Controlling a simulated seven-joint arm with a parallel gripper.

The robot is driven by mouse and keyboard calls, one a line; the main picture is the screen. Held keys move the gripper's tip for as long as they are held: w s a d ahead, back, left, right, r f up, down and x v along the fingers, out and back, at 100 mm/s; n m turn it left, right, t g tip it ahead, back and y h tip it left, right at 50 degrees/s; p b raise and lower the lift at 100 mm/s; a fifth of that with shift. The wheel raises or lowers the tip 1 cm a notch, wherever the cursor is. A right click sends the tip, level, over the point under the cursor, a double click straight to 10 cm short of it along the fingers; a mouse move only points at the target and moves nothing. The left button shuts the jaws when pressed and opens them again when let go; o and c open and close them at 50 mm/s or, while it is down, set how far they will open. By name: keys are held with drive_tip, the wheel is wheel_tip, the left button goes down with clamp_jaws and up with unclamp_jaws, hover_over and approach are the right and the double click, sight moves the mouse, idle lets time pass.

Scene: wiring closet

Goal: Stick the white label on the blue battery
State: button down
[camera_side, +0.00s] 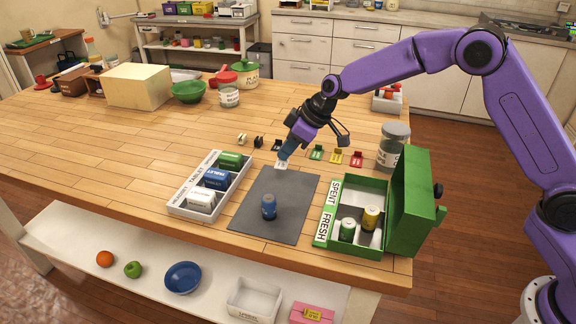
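The blue battery (268,207) stands upright on the dark grey mat (290,190), towards its near side. My gripper (284,157) points down near the mat's far edge, beyond the battery and apart from it. The white label (282,165) is at its fingertips, in front of the row of coloured labels. The fingers look closed on it, though the grip itself is small in the picture.
Black (259,142), green (317,152), yellow (336,157) and red (356,159) labels stand beyond the mat. A compartmented tray (180,209) lies left. An open green box (411,203) holding batteries stands right, with a jar (393,146) behind it.

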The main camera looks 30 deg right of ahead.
drive_tip(key=s+a+r, duration=0.7)
drive_tip(key=r, duration=0.1)
drive_tip(key=shift+s+r+m, duration=0.15)
drive_tip(key=shift+s+m, duration=0.15)
wheel_tip(320, 180, down, 9)
idle(0.7)
drive_tip(key=shift+f, duration=0.7)
idle(1.3)
drive_tip(key=c, duration=1.3)
unclamp_jaws()
drive_tip(key=shift+s, duration=0.1)
drive_tip(key=v, duration=1.7)
drive_tip(key=shift+s+r, duration=0.15)
drive_tip(key=shift+r, duration=0.15)
